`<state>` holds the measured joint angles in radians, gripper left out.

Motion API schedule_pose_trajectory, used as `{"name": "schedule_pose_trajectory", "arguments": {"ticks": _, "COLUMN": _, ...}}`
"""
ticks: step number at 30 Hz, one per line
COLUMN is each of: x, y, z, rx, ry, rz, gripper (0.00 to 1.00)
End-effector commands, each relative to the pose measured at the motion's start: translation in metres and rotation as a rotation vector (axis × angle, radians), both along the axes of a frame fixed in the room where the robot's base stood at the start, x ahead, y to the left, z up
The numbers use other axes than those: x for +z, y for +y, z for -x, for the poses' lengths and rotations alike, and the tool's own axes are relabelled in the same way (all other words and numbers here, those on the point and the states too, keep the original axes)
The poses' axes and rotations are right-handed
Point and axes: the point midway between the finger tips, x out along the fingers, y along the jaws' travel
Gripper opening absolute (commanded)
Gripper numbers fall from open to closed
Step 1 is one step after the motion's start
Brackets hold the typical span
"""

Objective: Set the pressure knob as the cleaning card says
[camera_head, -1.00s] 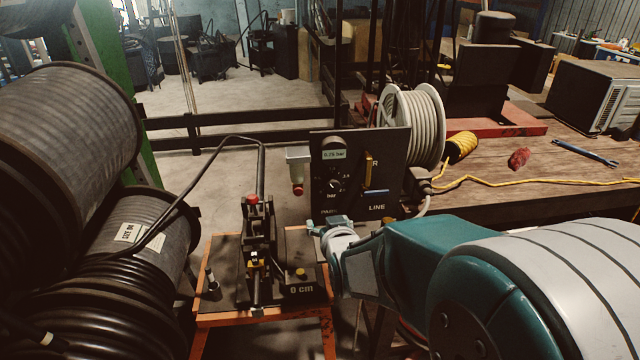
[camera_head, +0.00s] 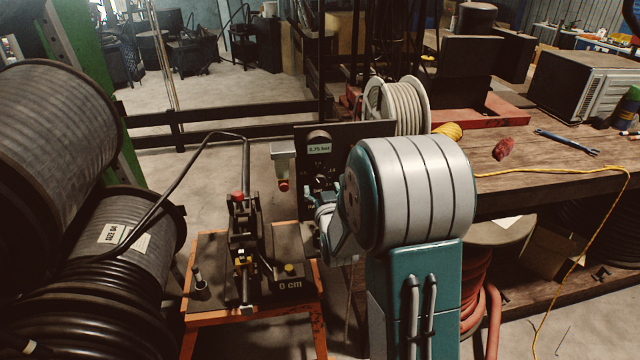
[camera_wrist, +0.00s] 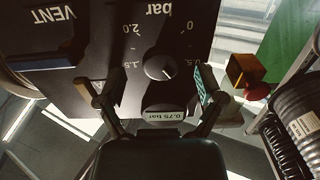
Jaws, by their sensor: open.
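In the head view my arm covers much of the dark panel (camera_head: 303,140). I cannot make out a cleaning card.
The crimper (camera_head: 242,250) with a red-tipped lever stands on an orange-edged stand left of my arm. Large hose reels (camera_head: 65,125) fill the left. A wooden bench (camera_head: 560,170) lies right. In the wrist view a red button (camera_wrist: 257,91) is right of the fingers.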

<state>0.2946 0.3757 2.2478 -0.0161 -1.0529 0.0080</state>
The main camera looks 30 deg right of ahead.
Motion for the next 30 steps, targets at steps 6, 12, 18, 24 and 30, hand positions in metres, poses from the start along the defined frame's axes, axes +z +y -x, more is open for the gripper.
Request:
{"name": "schedule_pose_trajectory", "arguments": {"ticks": 6, "x": 0.000, "y": -0.006, "z": -0.021, "rx": 0.000, "ry": 0.000, "rz": 0.000, "gripper": 0.87}}
{"name": "schedule_pose_trajectory", "arguments": {"ticks": 12, "x": 0.000, "y": -0.007, "z": -0.024, "rx": 0.000, "ry": 0.000, "rz": 0.000, "gripper": 0.87}}
{"name": "schedule_pose_trajectory", "arguments": {"ticks": 18, "x": 0.000, "y": -0.007, "z": -0.024, "rx": 0.000, "ry": 0.000, "rz": 0.000, "gripper": 0.42}}
{"name": "schedule_pose_trajectory", "arguments": {"ticks": 24, "x": 0.000, "y": -0.006, "z": -0.024, "rx": 0.001, "ry": 0.000, "rz": 0.000, "gripper": 0.05}}
{"name": "schedule_pose_trajectory", "arguments": {"ticks": 30, "x": 0.000, "y": -0.006, "z": -0.024, "rx": 0.001, "ry": -0.003, "rz": -0.010, "gripper": 0.05}}
